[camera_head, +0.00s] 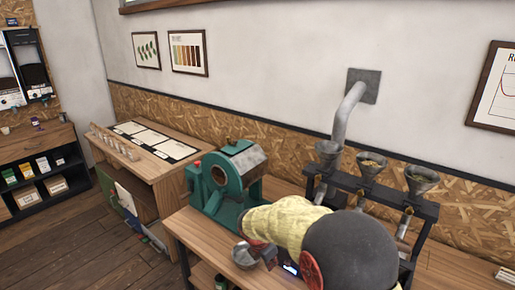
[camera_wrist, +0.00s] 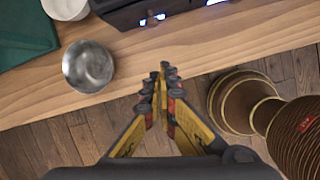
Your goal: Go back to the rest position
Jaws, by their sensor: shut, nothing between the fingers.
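My gripper (camera_wrist: 163,82) is shut and empty in the wrist view, with its fingertips together over the front edge of the wooden table (camera_wrist: 130,85). The floor shows below the edge. In the head view my arm covers part of the table front, and my fingertips are hard to make out there. A small metal bowl (camera_wrist: 88,66) sits on the table to the left of my fingertips, apart from them. It also shows in the head view (camera_head: 244,256), left of my arm.
A green roaster (camera_head: 221,185) stands on the table behind the bowl. A dark rack (camera_head: 430,210) with several funnels (camera_head: 371,162) stands at the back right. A dark device with lights (camera_wrist: 160,14) lies beyond my fingertips. A wooden cabinet (camera_head: 165,175) stands left; floor (camera_head: 75,250) is clear there.

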